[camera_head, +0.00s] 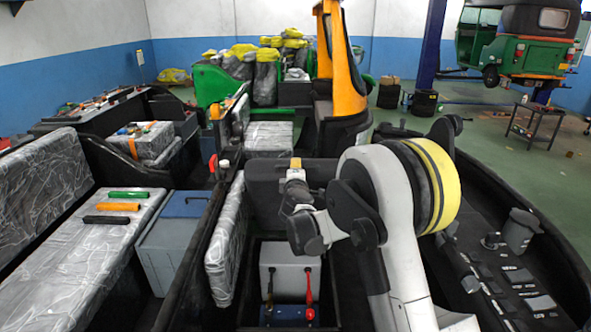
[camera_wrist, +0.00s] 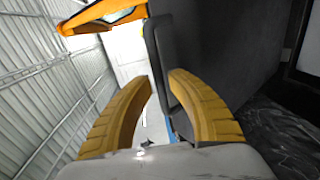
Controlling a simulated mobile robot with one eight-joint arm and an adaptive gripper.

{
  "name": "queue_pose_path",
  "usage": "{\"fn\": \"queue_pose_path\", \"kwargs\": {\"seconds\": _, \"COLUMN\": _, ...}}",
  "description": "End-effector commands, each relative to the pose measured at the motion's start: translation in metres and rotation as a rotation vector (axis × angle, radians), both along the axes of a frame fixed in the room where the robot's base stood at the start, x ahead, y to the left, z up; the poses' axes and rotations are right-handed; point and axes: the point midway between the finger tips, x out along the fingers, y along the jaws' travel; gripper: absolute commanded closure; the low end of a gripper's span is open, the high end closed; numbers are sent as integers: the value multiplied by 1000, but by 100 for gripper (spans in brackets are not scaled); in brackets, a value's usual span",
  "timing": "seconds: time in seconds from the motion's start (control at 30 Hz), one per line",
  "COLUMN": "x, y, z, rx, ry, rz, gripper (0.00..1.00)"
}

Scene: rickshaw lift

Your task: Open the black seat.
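In the head view a black padded panel, which looks like the black seat (camera_head: 262,208), stands upright behind an open compartment. My gripper (camera_head: 295,163) is at its top edge, with its yellow fingers partly hidden by the wrist. In the wrist view the two yellow fingers (camera_wrist: 160,83) are apart. A bright gap shows between the edge and the left finger. I cannot tell whether either finger touches it.
The open compartment holds a grey box (camera_head: 290,272) and a red-handled tool (camera_head: 309,292). A marbled grey cushion (camera_head: 226,240) stands upright to its left. An orange rickshaw frame (camera_head: 346,65) rises behind. A long seat (camera_head: 80,245) with coloured cylinders is at left.

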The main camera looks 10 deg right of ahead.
Motion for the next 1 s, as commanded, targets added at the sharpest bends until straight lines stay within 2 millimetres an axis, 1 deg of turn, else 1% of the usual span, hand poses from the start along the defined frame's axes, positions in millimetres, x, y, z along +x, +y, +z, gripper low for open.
{"fn": "queue_pose_path", "kwargs": {"seconds": 0.03, "x": 7, "y": -2, "z": -2, "rx": 1, "ry": 0, "rz": 0, "gripper": 79}}
{"fn": "queue_pose_path", "kwargs": {"seconds": 0.1, "x": 13, "y": -3, "z": -2, "rx": 1, "ry": 0, "rz": 0, "gripper": 79}}
{"fn": "queue_pose_path", "kwargs": {"seconds": 0.2, "x": 19, "y": -4, "z": -2, "rx": 0, "ry": 0, "rz": 0, "gripper": 79}}
{"fn": "queue_pose_path", "kwargs": {"seconds": 0.47, "x": 20, "y": -4, "z": -2, "rx": 0, "ry": 0, "rz": 0, "gripper": 79}}
{"fn": "queue_pose_path", "kwargs": {"seconds": 0.5, "x": 20, "y": -4, "z": -2, "rx": 0, "ry": 0, "rz": 0, "gripper": 82}}
{"fn": "queue_pose_path", "kwargs": {"seconds": 0.57, "x": 20, "y": -4, "z": -2, "rx": 0, "ry": 0, "rz": 0, "gripper": 100}}
{"fn": "queue_pose_path", "kwargs": {"seconds": 0.73, "x": 20, "y": -4, "z": -2, "rx": 0, "ry": 0, "rz": 0, "gripper": 100}}
{"fn": "queue_pose_path", "kwargs": {"seconds": 0.87, "x": 10, "y": -2, "z": -9, "rx": 1, "ry": 0, "rz": 0, "gripper": 100}}
{"fn": "queue_pose_path", "kwargs": {"seconds": 0.97, "x": -10, "y": 3, "z": -22, "rx": 0, "ry": 1, "rz": 1, "gripper": 100}}
{"fn": "queue_pose_path", "kwargs": {"seconds": 1.0, "x": -20, "y": 5, "z": -28, "rx": -1, "ry": 1, "rz": 1, "gripper": 100}}
